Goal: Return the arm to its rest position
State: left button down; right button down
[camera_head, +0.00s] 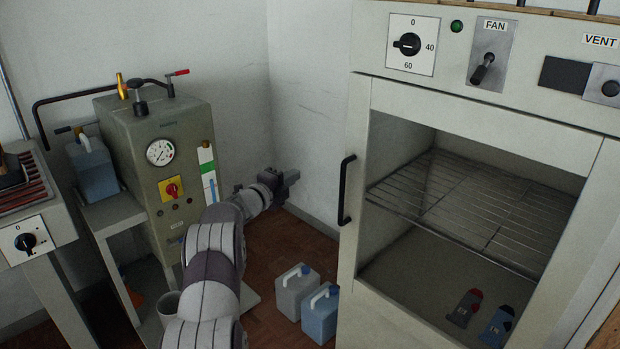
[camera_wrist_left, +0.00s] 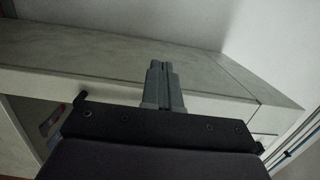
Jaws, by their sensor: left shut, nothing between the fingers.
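My left arm reaches up from the bottom of the head view. Its gripper (camera_head: 286,184) hangs in the air between the green-grey machine on the left and the oven-like cabinet on the right. In the left wrist view the two fingers (camera_wrist_left: 161,84) are together with nothing between them. Behind them in that view is a pale cabinet with a flat top. In the head view the gripper is apart from the cabinet's black door handle (camera_head: 345,190). My right gripper is in neither view.
The cabinet (camera_head: 362,240) has a wire rack (camera_head: 470,205) and two small items on its floor. A grey jug (camera_head: 294,292) and a blue jug (camera_head: 320,314) stand on the brown floor. The machine (camera_head: 125,140) has a gauge and a red-yellow switch. A knobbed unit (camera_head: 50,232) is far left.

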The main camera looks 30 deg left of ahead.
pick_arm(q)
jog(key=s+a+f+n+g+y, duration=0.2)
jog(key=s+f+n+g+y, duration=0.15)
jog(key=f+n, duration=0.35)
jog(key=s+a+f+n+g+y, duration=0.2)
jog(key=s+f+n+g+y, duration=0.15)
jog(key=f+n, duration=0.3)
jog(key=s+d+n+g+h, duration=0.4)
jog(key=s+d+n+g, duration=0.5)
jog(key=s+d, duration=2.25)
notch_tip(320, 180, up, 26)
jog(key=s+d+m+p, duration=0.1)
jog(key=m+p, duration=0.2)
jog(key=p, duration=2.2)
jog(key=shift+s+r, duration=0.15)
jog(key=shift+r, duration=0.1)
